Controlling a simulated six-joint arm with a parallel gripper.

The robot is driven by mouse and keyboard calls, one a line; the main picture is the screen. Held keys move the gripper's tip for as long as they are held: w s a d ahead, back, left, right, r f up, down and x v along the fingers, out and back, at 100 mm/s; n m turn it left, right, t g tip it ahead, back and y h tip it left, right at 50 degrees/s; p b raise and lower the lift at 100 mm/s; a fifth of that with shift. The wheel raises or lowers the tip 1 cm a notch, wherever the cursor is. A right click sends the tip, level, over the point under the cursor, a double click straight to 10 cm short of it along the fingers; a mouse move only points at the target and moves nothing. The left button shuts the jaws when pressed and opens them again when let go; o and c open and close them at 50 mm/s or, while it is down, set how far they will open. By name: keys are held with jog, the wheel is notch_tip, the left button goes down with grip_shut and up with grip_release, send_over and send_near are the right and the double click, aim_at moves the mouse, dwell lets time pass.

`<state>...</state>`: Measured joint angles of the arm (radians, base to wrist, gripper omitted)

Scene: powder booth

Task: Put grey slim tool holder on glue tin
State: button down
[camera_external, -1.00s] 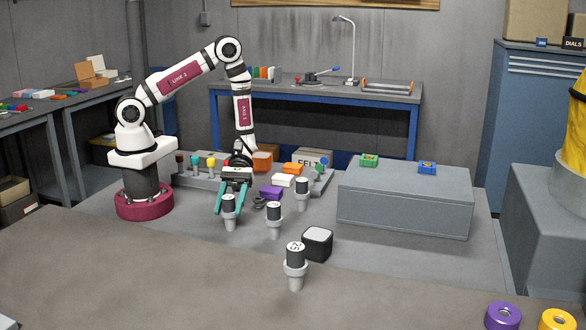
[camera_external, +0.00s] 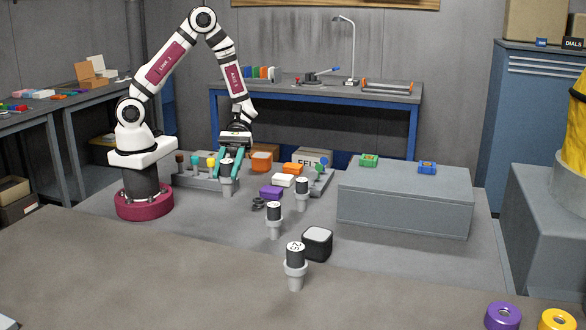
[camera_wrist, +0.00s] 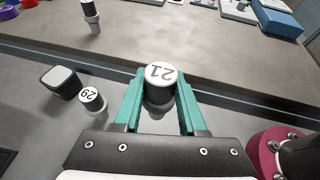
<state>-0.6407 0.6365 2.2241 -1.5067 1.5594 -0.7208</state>
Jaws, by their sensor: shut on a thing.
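My gripper (camera_external: 228,179) is shut on a slim tool holder (camera_external: 227,187) with a grey tapered lower part and a black top. In the wrist view, the holder (camera_wrist: 160,75) stands upright between the teal fingers, its white top face marked 21. It hangs above the grey work surface. A dark rounded box with a pale top (camera_external: 317,244) stands to the right and nearer the camera; it also shows at the left of the wrist view (camera_wrist: 60,83). It may be the glue tin, but no label is readable.
Similar holders stand at the middle (camera_external: 274,220), near the box (camera_external: 295,266) and farther back (camera_external: 302,195). Small orange, white and purple blocks (camera_external: 271,193) lie right of my gripper. A large grey box (camera_external: 405,200) fills the right side.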

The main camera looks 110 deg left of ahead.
jog(key=w+a+n+t+y, duration=0.35)
jog(key=a+n+t, duration=0.25)
jog(key=a, duration=0.6)
jog(key=n+t+y, duration=0.4)
jog(key=n+y, duration=0.8)
jog(key=y, duration=0.1)
send_over(261, 155)
notch_tip(261, 155, down, 4)
jog(key=shift+f, duration=0.15)
jog(key=shift+c, duration=2.3)
grip_release()
